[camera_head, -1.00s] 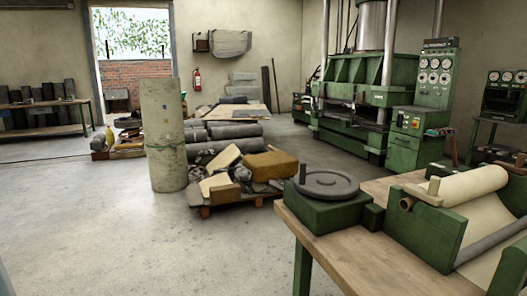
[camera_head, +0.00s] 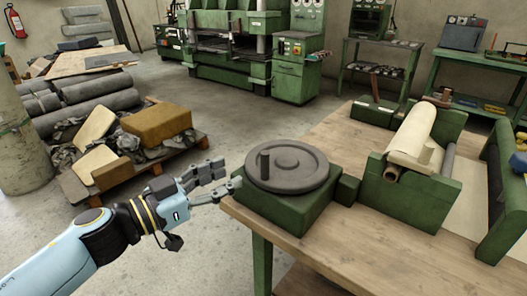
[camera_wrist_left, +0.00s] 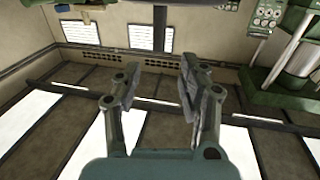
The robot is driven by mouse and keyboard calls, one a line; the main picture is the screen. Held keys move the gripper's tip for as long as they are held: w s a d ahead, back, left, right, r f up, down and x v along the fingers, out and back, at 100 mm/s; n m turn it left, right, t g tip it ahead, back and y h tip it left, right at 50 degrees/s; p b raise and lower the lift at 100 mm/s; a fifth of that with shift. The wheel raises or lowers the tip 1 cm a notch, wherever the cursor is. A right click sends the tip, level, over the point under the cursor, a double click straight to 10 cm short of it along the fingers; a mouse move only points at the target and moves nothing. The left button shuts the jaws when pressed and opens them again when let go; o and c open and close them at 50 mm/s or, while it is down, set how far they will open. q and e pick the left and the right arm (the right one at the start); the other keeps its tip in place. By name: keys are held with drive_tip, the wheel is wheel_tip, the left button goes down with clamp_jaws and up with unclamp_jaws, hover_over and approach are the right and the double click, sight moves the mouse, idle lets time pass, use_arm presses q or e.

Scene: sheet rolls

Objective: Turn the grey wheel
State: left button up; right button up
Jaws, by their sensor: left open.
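The grey wheel (camera_head: 287,166) lies flat on top of a green box (camera_head: 291,205) at the near left corner of the wooden table, in the head view. My left gripper (camera_head: 225,182) is open and empty, just left of the green box and the wheel, apart from the handle. In the left wrist view the two fingers (camera_wrist_left: 151,90) are spread with nothing between them. The wheel does not show in that view. My right gripper is not in view.
A green roller stand (camera_head: 412,189) with a cream sheet roll (camera_head: 413,134) stands right of the wheel on the wooden table (camera_head: 345,250). A pallet pile (camera_head: 158,125) lies behind my left arm. Bare floor lies between pallet and table.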

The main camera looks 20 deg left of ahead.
sight(266, 178)
use_arm(q)
drive_tip(key=x, duration=1)
drive_tip(key=shift+w+d, duration=0.15)
drive_tip(key=shift+d, duration=0.1)
clamp_jaws()
drive_tip(key=shift+w+f, duration=0.1)
drive_tip(key=shift+f, duration=0.05)
